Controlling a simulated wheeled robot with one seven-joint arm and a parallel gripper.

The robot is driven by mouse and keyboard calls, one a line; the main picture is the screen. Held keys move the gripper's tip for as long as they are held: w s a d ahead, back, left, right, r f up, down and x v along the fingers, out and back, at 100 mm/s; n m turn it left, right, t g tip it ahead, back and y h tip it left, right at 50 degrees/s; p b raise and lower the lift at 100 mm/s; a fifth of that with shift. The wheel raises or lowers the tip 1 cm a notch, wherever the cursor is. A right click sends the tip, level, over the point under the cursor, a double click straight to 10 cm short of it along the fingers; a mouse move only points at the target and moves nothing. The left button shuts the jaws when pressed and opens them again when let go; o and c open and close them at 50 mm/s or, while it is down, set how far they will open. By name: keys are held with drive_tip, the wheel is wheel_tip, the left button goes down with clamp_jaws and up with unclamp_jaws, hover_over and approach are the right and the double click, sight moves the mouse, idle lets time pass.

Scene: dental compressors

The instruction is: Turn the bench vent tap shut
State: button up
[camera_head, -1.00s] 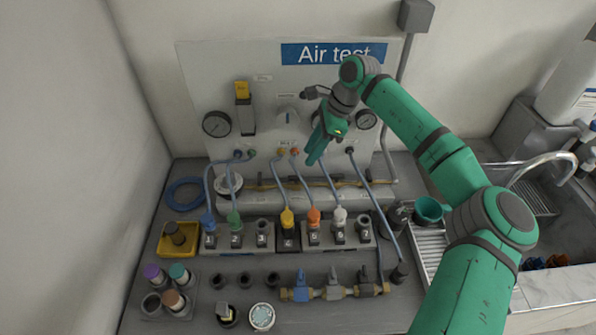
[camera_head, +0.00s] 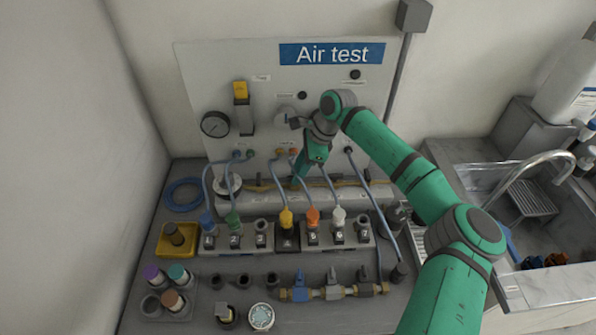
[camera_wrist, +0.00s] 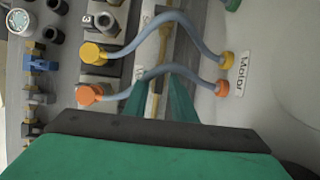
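A brass pipe with several taps (camera_head: 335,292) lies along the front of the bench. One tap has a blue handle (camera_head: 301,285) and the others are grey. I cannot read which is the vent tap. The blue-handled tap also shows at the left of the wrist view (camera_wrist: 40,66). My gripper (camera_head: 297,180) hangs in front of the panel, above and behind the numbered blocks, well apart from the taps. In the wrist view its two green fingers (camera_wrist: 160,88) stand slightly apart with nothing between them, near the orange hose plug.
Hoses with yellow (camera_head: 286,217), orange (camera_head: 312,216) and white (camera_head: 338,216) plugs run from the Air test panel (camera_head: 230,80) to the numbered blocks. A cup rack (camera_head: 184,303) is at front left. A sink (camera_head: 510,210) is at right.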

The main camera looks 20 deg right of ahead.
clamp_jaws()
drive_tip(key=shift+m, duration=0.3)
drive_tip(key=m+t, duration=0.1)
drive_tip(key=m, duration=0.1)
drive_tip(key=m+t+h, duration=0.1)
drive_tip(key=m, duration=0.2)
drive_tip(key=shift+s+a+r, duration=0.1)
drive_tip(key=shift+s+a, duration=0.05)
drive_tip(key=m+t+h, duration=0.1)
drive_tip(key=m, duration=0.3)
drive_tip(key=shift+s+a+m, duration=0.1)
drive_tip(key=shift+a+m, duration=0.05)
drive_tip(key=shift+m, duration=0.25)
drive_tip(key=m+h, duration=0.1)
drive_tip(key=m, duration=0.2)
drive_tip(key=shift+a+h, duration=0.15)
drive_tip(key=shift+h, duration=0.25)
drive_tip(key=shift+a+r+m+h, duration=0.1)
drive_tip(key=shift+m+h, duration=0.7)
drive_tip(key=shift+m, duration=1.4)
